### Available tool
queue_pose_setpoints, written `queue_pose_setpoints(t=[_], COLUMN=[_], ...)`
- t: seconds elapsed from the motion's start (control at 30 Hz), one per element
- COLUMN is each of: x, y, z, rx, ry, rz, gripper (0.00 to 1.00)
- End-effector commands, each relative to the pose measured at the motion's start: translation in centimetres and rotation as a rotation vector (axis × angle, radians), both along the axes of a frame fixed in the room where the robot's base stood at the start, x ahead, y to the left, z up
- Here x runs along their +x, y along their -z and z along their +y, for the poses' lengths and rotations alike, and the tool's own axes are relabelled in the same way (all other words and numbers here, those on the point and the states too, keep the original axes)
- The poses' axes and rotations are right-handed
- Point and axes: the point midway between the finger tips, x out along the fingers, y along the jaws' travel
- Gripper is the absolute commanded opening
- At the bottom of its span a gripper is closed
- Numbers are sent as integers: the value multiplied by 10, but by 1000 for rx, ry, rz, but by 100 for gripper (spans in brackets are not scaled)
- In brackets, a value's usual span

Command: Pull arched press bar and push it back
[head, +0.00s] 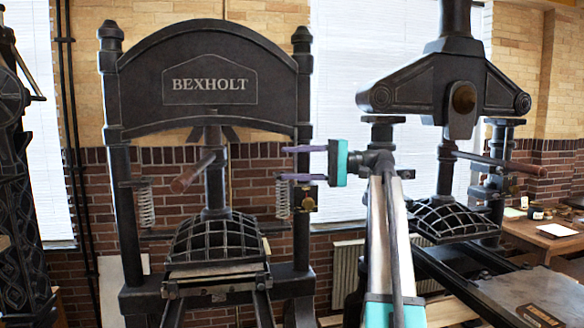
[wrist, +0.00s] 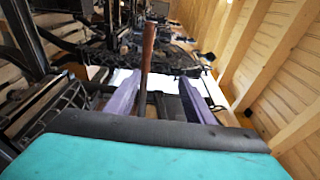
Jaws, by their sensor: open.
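The arched press (head: 215,85) stands left of centre in the head view, with a dark arched head lettered BEXHOLT. Its bar, with a brown wooden grip (head: 192,173), sticks out from the central screw and slants down to the left. My gripper (head: 285,163) is open and empty, to the right of the bar and beside the press's right post, its purple fingers pointing left. In the wrist view, my gripper (wrist: 160,78) shows a bar with a brown grip (wrist: 148,45) in line with the gap between the fingers. It appears beyond the fingertips; no contact is visible.
A second press (head: 460,100) stands at the right, with its own wooden-gripped bar (head: 510,163). A spring (head: 283,199) hangs beside the right post, close below my fingers. Another dark ornate press (head: 20,190) is at the left edge. A wooden table (head: 555,240) stands far right.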

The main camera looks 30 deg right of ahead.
Motion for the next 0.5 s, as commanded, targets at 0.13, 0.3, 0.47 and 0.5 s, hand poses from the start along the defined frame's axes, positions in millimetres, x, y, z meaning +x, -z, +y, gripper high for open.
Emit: queue_pose_setpoints(t=[0.13,0.3,0.47,0.5], x=[-20,-35,-41,-41], y=[1,-2,-4,-4], z=[9,15,16,16], rx=[0,1,1,1], ry=[2,1,2,2], rz=[-1,0,0,0], gripper=[48,48,48,48])
